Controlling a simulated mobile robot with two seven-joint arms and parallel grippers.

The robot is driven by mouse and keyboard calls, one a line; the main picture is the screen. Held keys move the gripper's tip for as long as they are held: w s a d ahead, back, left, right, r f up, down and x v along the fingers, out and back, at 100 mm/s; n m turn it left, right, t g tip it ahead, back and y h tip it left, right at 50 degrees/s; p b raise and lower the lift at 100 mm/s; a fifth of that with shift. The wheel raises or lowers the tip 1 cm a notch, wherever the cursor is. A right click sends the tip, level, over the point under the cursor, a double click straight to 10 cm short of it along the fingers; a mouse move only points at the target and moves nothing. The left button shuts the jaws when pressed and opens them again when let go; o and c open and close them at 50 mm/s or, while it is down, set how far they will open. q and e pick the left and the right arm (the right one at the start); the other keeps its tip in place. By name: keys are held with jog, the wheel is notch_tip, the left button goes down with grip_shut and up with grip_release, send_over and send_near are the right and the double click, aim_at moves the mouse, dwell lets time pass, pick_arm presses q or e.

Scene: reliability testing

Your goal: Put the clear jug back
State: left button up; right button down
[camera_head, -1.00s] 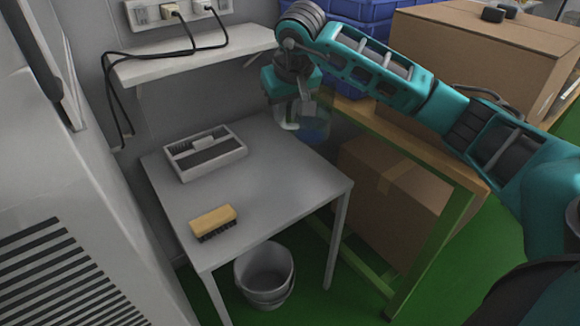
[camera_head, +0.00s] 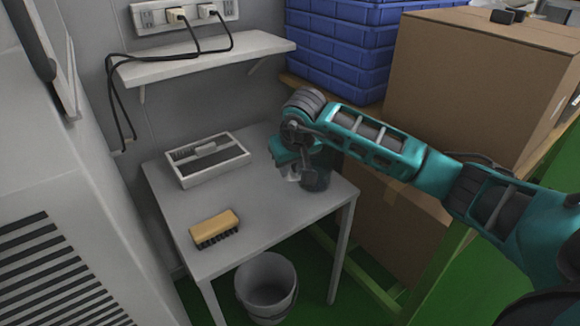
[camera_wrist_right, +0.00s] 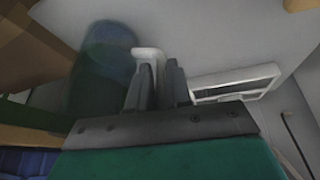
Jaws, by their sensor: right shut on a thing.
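The clear jug (camera_head: 317,180) is a bluish see-through vessel at the right rear of the grey table (camera_head: 265,215). My right gripper (camera_head: 293,174) is shut on its pale handle. In the right wrist view the jug (camera_wrist_right: 100,65) is left of the fingers, and my gripper (camera_wrist_right: 155,75) closes on the white handle (camera_wrist_right: 148,56). The jug looks upright, at or just above the tabletop; whether it touches cannot be told. My arm hides part of it. My left gripper is not in view.
A white tray with a handle (camera_head: 187,181) and a yellow brush (camera_head: 214,226) lie on the table's left half. A shelf with cables (camera_head: 200,60) hangs above. Blue crates (camera_head: 340,45) and a cardboard box (camera_head: 470,80) stand right behind. A bucket (camera_head: 265,280) is below.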

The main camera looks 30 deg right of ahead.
jog(key=c, duration=1.1)
grip_release()
jog(key=shift+o, duration=0.2)
jog(key=shift+r, duration=0.1)
